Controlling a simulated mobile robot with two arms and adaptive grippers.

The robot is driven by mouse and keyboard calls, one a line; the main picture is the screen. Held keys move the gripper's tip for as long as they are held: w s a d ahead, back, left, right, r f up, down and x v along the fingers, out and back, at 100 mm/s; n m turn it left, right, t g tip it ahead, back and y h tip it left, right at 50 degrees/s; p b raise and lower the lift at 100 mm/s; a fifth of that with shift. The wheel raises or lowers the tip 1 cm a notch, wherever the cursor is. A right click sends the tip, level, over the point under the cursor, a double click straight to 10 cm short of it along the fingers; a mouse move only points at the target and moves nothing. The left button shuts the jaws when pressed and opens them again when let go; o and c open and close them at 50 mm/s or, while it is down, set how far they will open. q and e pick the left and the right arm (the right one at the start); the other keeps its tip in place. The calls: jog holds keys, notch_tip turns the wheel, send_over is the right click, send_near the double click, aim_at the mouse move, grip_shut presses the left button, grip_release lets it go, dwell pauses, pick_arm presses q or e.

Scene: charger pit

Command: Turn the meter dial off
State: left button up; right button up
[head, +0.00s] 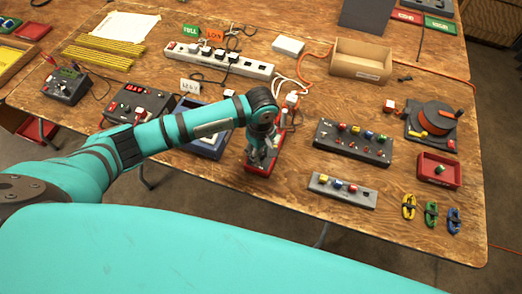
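My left arm reaches in from the left, and my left gripper (262,157) points down over a red-edged device (250,168) near the table's front edge. The gripper covers most of that device, so its face and any dial on it are hidden. I cannot tell whether the fingers touch it or are open or shut. This red device may be the meter, but I cannot be sure. A grey box with a greenish display and knobs (66,84) stands at the far left. A dark box with a red lit display (128,88) stands nearer the arm. My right gripper is not in view.
A white power strip (220,60) lies behind, with cables around it. A blue tray (208,146) is left of the gripper. A dark panel with coloured knobs (352,143) and a grey strip (342,191) are to the right. An orange cable reel (432,118) stands farther right.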

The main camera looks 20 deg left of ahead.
pick_arm(q)
grip_shut()
